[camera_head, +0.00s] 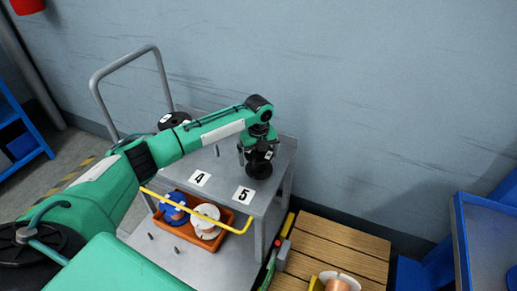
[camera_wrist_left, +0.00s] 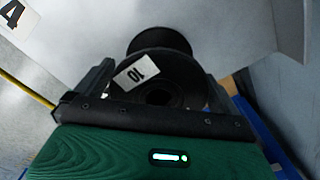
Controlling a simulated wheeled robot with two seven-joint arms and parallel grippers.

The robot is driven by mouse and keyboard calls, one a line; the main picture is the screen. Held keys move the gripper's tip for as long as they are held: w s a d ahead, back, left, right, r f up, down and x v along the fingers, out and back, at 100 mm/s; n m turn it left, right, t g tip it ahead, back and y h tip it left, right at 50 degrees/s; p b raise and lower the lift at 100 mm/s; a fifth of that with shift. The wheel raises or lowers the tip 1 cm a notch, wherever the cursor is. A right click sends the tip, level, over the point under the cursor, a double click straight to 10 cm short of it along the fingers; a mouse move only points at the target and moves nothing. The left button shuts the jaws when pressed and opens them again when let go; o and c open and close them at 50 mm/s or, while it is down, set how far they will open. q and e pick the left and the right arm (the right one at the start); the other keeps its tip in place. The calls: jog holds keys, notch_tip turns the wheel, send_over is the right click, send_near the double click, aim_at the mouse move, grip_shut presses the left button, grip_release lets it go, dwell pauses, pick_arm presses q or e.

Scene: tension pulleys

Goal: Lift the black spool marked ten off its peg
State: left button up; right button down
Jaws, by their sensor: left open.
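The black spool marked ten (camera_wrist_left: 177,78) shows in the left wrist view with its white "10" label on the upper flange. In the head view the black spool (camera_head: 259,170) sits on the grey shelf behind the number 5 card, partly hidden by my left gripper (camera_head: 258,153). In the wrist view my left gripper (camera_wrist_left: 158,90) is open, with one finger on each side of the spool's near flange. I cannot tell whether the fingers touch it. The peg under the spool is hidden. My right gripper is out of view.
Number cards 4 (camera_head: 200,178) and 5 (camera_head: 244,195) lie on the shelf. A bare peg (camera_head: 217,150) and another black spool (camera_head: 174,121) stand to the left. An orange bin (camera_head: 182,233) with blue and white spools sits below. A wooden pallet (camera_head: 340,246) is at right.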

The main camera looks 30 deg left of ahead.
pick_arm(q)
jog(key=shift+f, duration=0.2)
jog(key=c, duration=0.7)
jog(key=shift+c, duration=0.7)
jog(key=shift+r+p, duration=1.75)
jog(key=shift+p, duration=0.55)
jog(key=shift+p, duration=0.55)
